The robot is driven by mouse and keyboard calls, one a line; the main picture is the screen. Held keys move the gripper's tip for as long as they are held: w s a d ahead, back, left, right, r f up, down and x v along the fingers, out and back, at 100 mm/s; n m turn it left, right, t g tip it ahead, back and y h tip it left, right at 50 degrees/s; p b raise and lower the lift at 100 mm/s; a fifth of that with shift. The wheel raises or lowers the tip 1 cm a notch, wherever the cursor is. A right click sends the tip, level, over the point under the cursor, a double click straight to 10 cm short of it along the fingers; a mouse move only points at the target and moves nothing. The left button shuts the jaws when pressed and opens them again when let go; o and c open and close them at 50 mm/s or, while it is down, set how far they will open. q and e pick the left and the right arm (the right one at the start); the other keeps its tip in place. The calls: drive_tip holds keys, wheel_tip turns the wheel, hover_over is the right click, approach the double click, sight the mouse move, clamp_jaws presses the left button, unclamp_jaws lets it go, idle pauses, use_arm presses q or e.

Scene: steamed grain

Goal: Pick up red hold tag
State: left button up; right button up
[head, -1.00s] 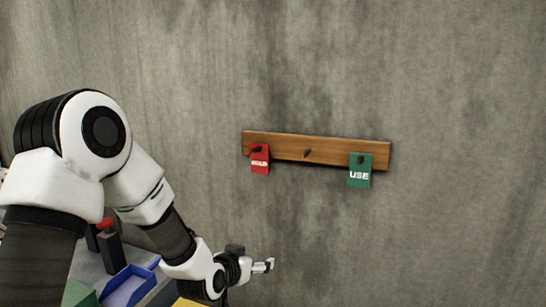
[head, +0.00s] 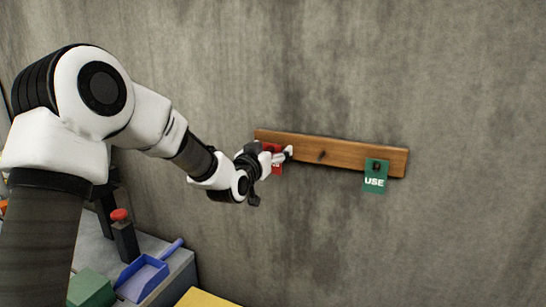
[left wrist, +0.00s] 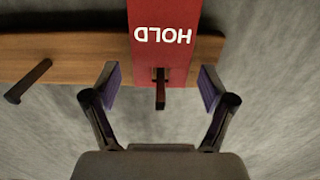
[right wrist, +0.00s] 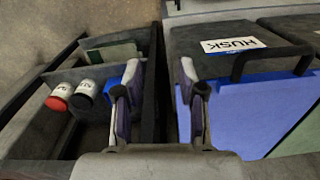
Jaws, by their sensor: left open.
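The red hold tag (head: 277,160) hangs on a peg at the left end of a wooden rail (head: 340,153) on the wall. In the head view my left gripper (head: 287,154) is in front of the tag and partly hides it. In the left wrist view the red tag (left wrist: 162,60) appears upside down with "HOLD" on it. My left gripper (left wrist: 160,88) is open there, its fingers on either side of the tag's peg end, with gaps on both sides. My right gripper (right wrist: 160,85) shows only in the right wrist view, open with nothing between its fingers.
A green "USE" tag (head: 375,174) hangs at the rail's right end. An empty peg (left wrist: 28,82) sits between. Below left are a blue scoop (head: 143,277) and a red-topped post (head: 121,228). A "HUSK" bin (right wrist: 270,35) is beside my right gripper.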

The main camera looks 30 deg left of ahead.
use_arm(q)
drive_tip(key=shift+s+r, duration=0.15)
drive_tip(key=shift+s, duration=0.1)
drive_tip(key=c, duration=0.9)
drive_tip(key=shift+w, duration=0.1)
drive_tip(key=shift+b, duration=0.4)
drive_tip(key=shift+s+d+r+p, duration=0.1)
drive_tip(key=shift+s+d+p, duration=0.15)
drive_tip(key=shift+s, duration=2.75)
drive_tip(key=shift+s+d+r+p, duration=0.1)
drive_tip(key=shift+s+p, duration=0.15)
drive_tip(key=shift+s, duration=2.8)
drive_tip(key=shift+s+d+p, duration=0.2)
drive_tip(key=shift+s+p, duration=0.05)
drive_tip(key=shift+s, duration=2.75)
